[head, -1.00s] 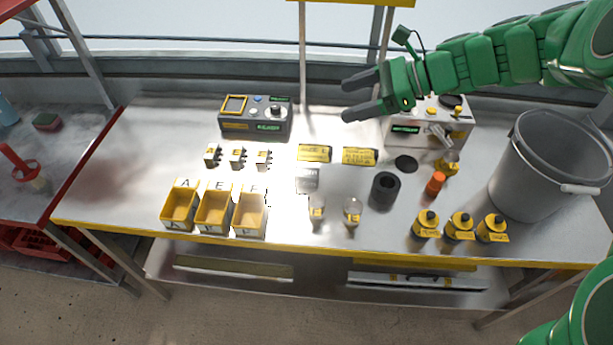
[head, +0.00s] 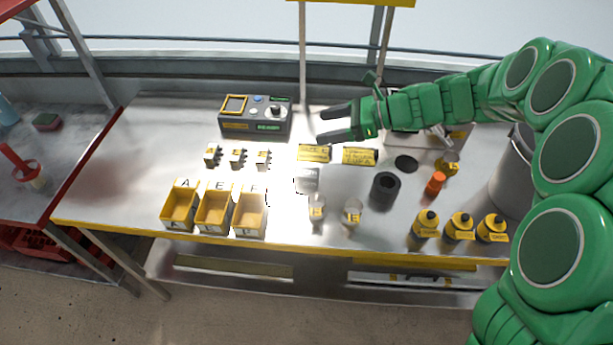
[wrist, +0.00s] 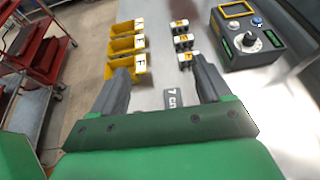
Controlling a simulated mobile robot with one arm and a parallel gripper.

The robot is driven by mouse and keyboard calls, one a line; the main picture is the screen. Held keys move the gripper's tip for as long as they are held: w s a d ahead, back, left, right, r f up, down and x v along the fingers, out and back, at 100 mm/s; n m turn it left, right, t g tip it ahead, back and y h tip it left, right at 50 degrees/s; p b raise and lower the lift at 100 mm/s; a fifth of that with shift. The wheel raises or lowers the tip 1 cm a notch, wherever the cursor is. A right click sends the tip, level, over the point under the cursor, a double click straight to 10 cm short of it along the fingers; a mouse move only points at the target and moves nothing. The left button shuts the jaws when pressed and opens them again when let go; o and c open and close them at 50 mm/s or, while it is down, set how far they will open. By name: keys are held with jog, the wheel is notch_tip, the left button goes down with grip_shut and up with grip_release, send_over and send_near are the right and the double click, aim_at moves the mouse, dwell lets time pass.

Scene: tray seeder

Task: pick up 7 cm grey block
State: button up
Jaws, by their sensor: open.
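The grey block (head: 307,180) sits on the metal bench top, right of the yellow bins in the head view. In the wrist view the grey block (wrist: 173,99) shows lettering starting with "7" and lies between my fingers in the picture, partly hidden by my gripper's body. My gripper (head: 322,125) is open and empty. It is above the bench, behind the block in the head view and apart from it. Its two fingers are spread wide in the wrist view (wrist: 162,78).
Yellow bins (head: 215,222) stand left of the block, with small lettered blocks (head: 238,158) behind them. A control box (head: 255,128) stands at the back. Yellow plates (head: 314,153), glass vessels (head: 317,209) and a dark cylinder (head: 385,190) are near the block. A grey bucket (head: 508,175) is far right.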

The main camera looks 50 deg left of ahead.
send_near(309, 172)
jog(key=x, duration=0.5)
jog(key=shift+s+d+f, duration=0.15)
jog(key=shift+d+f, duration=0.1)
jog(key=shift+a+x, duration=0.25)
jog(key=shift+x, duration=3.65)
jog(key=shift+r, duration=0.25)
jog(key=c, duration=1.2)
